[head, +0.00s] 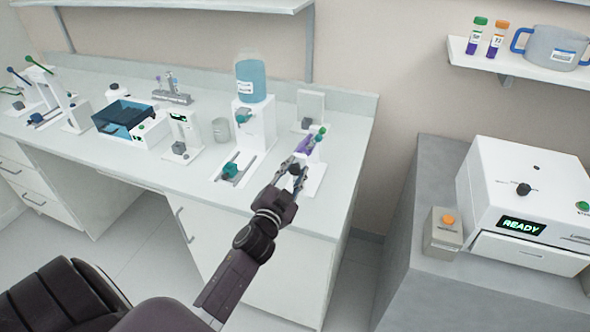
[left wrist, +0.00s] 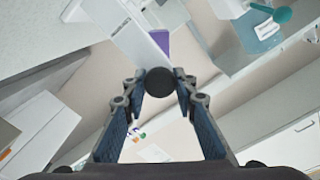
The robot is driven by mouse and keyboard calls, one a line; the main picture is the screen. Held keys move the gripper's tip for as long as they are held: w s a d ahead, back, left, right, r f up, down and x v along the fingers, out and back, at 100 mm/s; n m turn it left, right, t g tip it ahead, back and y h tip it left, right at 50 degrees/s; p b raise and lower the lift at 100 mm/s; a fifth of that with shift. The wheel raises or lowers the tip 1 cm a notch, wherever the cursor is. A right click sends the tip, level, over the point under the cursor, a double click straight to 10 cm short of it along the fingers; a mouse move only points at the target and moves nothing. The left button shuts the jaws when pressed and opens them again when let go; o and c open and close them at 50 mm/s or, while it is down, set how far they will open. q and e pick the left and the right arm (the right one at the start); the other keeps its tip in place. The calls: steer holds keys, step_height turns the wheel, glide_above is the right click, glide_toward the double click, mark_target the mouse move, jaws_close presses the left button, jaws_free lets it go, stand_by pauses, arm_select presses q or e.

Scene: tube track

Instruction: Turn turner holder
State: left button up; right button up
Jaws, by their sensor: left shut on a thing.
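The turner holder, a white stand with a purple part (head: 306,141), stands at the right end of the bench. A green knob (head: 322,131) sits near its top. My left gripper (head: 294,166) is at the front of this stand. It is shut on a black round knob (head: 295,170). In the left wrist view the black knob (left wrist: 159,81) lies between the two fingertips, with a purple piece (left wrist: 160,41) and white parts behind it. The fingers hide part of the stand in the head view. My right gripper is not in view.
Just left stands a white dispenser with a blue bottle (head: 251,80) and a teal-knobbed device (head: 230,170). A white machine reading READY (head: 524,205) stands on the grey counter (head: 430,165) at right.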

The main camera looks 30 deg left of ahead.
arm_select(q)
steer(key=shift+d+f+m, duration=0.1)
steer(key=shift+f+m, duration=0.05)
steer(key=shift+m, duration=2.95)
steer(key=shift+f+m, duration=0.1)
steer(key=shift+m, duration=2.8)
steer(key=shift+f+m, duration=0.1)
steer(key=shift+m, duration=2.6)
steer(key=shift+f+m+p, duration=0.1)
steer(key=shift+m+p, duration=0.4)
steer(key=shift+m, duration=2.3)
steer(key=o, duration=1.1)
